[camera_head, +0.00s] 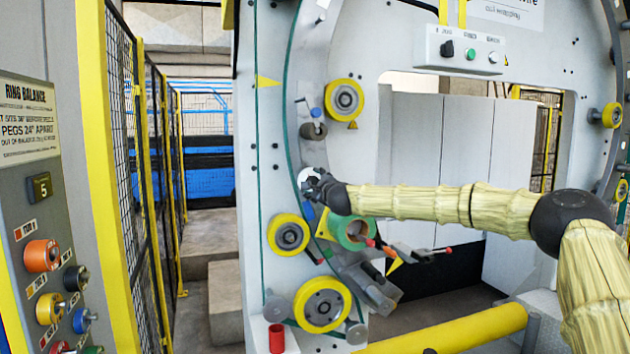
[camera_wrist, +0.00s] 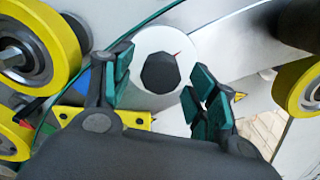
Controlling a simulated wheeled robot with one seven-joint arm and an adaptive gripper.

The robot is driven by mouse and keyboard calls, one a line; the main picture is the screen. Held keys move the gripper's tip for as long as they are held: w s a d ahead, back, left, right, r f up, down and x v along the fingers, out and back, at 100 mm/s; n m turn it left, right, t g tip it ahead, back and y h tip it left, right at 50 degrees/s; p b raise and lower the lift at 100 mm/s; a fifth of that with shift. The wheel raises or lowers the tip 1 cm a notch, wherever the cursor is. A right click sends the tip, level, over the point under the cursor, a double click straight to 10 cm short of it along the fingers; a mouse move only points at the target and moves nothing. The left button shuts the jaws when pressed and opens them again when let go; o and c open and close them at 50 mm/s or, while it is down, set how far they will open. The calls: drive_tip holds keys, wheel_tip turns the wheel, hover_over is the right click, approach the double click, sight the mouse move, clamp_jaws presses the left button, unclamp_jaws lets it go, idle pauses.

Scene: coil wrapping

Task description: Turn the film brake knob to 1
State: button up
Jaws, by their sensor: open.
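The film brake knob appears to be the dark faceted knob (camera_wrist: 160,73) in the middle of a round white dial (camera_wrist: 165,42) in the wrist view. A small red mark shows at its upper right; no numbers are readable. In the head view only part of the white dial (camera_head: 307,174) shows, with my gripper in front of it. My gripper (camera_wrist: 161,66) is open, its teal-padded fingers on either side of the knob. I see gaps between the pads and the knob. In the head view my gripper (camera_head: 314,184) is at the ring's left side.
Yellow rollers (camera_head: 289,235) stand around the ring near my gripper, and one is close at the left of the wrist view (camera_wrist: 35,50). A green roll (camera_head: 352,231) sits just below my wrist. A yellow bar (camera_head: 450,329) crosses below. A control panel (camera_head: 42,190) stands far left.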

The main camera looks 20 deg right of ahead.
drive_tip(key=shift+w, duration=0.35)
drive_tip(key=c, duration=1)
